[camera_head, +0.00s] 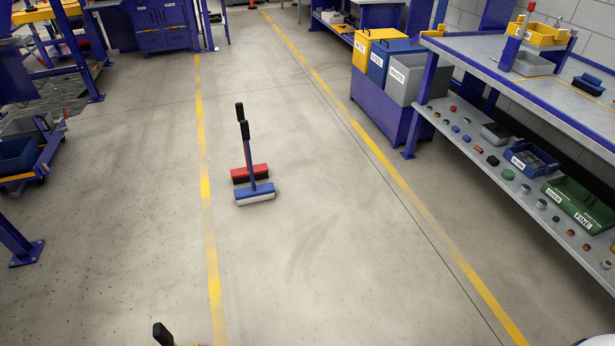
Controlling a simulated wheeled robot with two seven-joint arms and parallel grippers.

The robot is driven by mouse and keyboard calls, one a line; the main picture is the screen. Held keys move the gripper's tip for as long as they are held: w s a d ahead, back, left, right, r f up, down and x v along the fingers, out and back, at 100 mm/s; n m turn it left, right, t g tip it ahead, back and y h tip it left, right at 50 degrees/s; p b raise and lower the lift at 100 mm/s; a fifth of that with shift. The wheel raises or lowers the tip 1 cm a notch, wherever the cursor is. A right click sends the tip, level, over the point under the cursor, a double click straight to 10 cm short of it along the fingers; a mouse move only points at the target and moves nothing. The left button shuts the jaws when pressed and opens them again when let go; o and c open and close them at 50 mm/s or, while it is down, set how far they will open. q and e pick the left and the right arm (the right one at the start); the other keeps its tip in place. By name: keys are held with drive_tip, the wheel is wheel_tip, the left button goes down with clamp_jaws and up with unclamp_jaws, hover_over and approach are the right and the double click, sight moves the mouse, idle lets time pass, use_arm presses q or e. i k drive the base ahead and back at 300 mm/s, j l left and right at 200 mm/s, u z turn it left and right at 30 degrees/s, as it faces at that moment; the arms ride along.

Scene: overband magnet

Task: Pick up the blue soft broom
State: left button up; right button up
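The blue soft broom (256,190) stands upright on the floor a little left of centre. Its blue head has pale bristles resting on the floor, and its blue stick rises to a black grip. A red broom (243,173) with dark bristles stands close behind it, also upright with a black grip. The two overlap in the picture, and I cannot tell whether they touch.
A black grip (162,334) pokes up at the bottom edge. Yellow floor lines (206,200) flank the brooms. Labelled bins (405,78) and a long workbench (520,85) with a loaded lower shelf stand right. A low blue cart (30,155) stands left. The floor around the brooms is clear.

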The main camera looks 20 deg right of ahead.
sight(252, 193)
drive_tip(key=i+l+z, duration=0.2)
drive_tip(key=i+z, duration=0.2)
drive_tip(key=i, duration=0.2)
drive_tip(key=i+z, duration=0.4)
drive_tip(key=i, duration=0.15)
drive_tip(key=i+j+u, duration=0.15)
drive_tip(key=i+u, duration=0.25)
drive_tip(key=i, duration=0.25)
drive_tip(key=i+u, duration=0.4)
drive_tip(key=i, duration=0.25)
